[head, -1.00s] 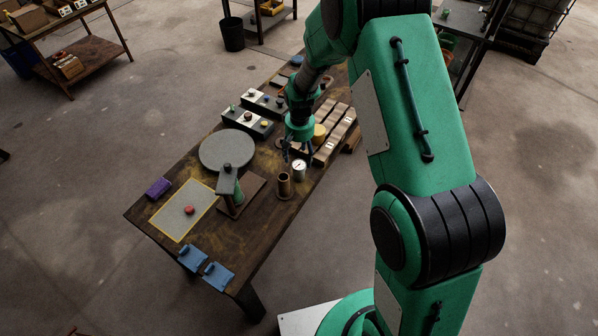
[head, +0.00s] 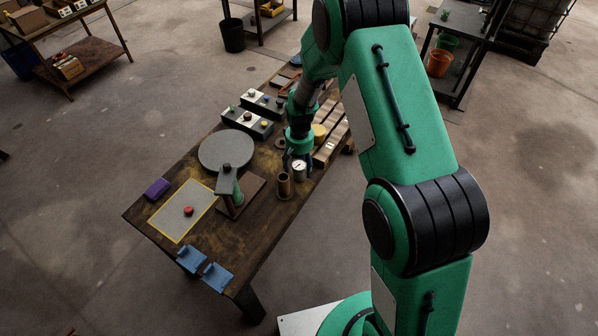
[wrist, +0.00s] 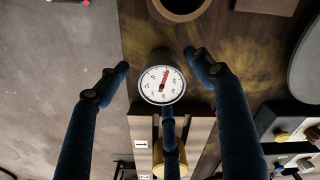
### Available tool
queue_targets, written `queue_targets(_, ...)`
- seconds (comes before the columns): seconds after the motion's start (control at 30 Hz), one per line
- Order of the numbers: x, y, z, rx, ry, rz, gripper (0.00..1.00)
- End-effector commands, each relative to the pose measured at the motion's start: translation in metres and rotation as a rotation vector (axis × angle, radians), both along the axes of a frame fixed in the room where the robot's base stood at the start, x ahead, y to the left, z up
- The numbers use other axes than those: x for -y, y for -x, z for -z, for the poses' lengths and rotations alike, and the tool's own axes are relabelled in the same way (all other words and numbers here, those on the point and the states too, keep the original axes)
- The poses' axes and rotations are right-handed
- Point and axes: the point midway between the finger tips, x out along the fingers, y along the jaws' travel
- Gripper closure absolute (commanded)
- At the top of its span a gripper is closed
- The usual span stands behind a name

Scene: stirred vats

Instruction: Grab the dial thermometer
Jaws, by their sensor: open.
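The thermometer's lower body is mostly hidden.
A brown cup (head: 284,185) stands close to the thermometer. A grey round disc (head: 226,150) and a green post fixture (head: 229,185) are to the left. Slatted wooden pallets (head: 330,142) and a yellow cylinder (head: 319,133) lie behind. The table's front end has free room.

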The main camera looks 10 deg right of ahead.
Motion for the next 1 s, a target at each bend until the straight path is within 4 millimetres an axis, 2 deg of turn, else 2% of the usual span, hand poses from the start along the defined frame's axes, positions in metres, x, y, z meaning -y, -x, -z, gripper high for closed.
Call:
queue_targets(0.2,-0.002,-0.001,0.027,-0.002,0.0,0.0,0.34)
queue_targets(0.4,-0.002,-0.001,0.045,-0.002,0.0,0.0,0.34)
queue_targets(1.0,-0.002,-0.002,0.047,0.0,0.0,0.0,0.34)
